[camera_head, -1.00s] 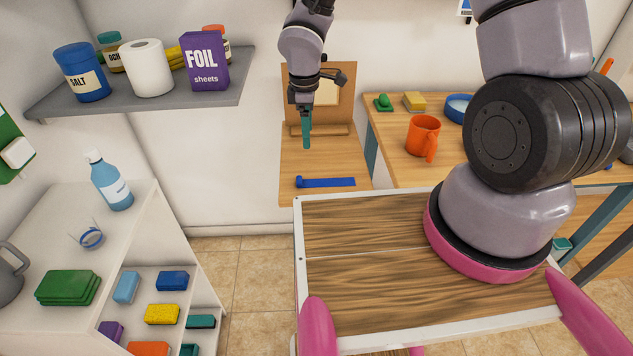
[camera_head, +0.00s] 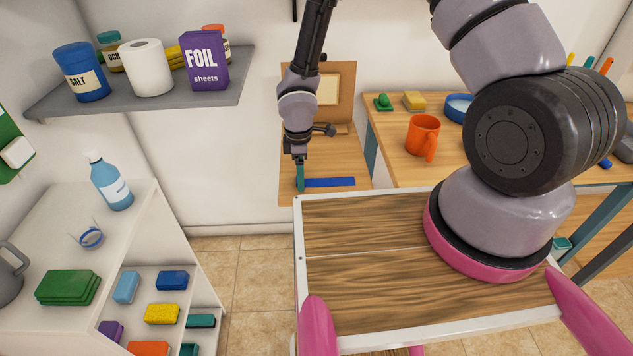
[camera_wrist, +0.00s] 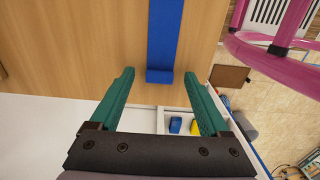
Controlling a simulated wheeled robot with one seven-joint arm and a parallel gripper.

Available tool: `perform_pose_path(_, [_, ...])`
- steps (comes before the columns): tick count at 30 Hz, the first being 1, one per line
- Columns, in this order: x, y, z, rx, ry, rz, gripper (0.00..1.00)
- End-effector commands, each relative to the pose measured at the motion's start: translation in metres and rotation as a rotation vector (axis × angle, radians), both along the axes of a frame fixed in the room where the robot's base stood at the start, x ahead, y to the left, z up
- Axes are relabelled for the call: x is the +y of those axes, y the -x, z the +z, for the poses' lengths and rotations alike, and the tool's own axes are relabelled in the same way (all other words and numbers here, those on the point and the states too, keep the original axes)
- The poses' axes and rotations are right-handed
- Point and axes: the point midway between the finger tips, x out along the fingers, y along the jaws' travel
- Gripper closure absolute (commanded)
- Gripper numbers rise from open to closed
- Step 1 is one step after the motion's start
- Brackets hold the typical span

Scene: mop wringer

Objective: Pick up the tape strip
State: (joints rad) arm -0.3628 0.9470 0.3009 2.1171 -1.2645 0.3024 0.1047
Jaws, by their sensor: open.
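The blue tape strip (camera_head: 328,182) lies on the wooden table (camera_head: 335,162). In the wrist view the strip (camera_wrist: 163,40) runs down from the top edge, and its near end is a raised, curled tab (camera_wrist: 159,76). My gripper (camera_head: 300,186) is at the strip's left end, pointing down, and hides that end in the head view. In the wrist view its two green fingers (camera_wrist: 160,90) are open, with the tab between and just beyond their tips. Nothing is held. Whether a finger touches the strip I cannot tell.
An upright wooden board (camera_head: 335,90) stands at the back of the table. An orange mug (camera_head: 423,134), a yellow sponge (camera_head: 414,101) and a blue dish (camera_head: 459,107) are on the table to the right. A white shelf unit (camera_head: 150,215) stands at the left.

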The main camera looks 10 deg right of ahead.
Motion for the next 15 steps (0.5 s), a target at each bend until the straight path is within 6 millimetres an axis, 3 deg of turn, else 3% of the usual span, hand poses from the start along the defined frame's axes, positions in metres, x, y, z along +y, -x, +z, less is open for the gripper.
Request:
perform_pose_path(8, [-0.0004, -0.0007, -0.0063, -0.001, 0.000, -0.001, 0.20])
perform_pose_path(9, [-0.0004, -0.0006, -0.0063, -0.001, 0.000, -0.001, 0.24])
perform_pose_path(15, [-0.0004, -0.0005, -0.0061, -0.001, 0.000, -0.001, 1.00])
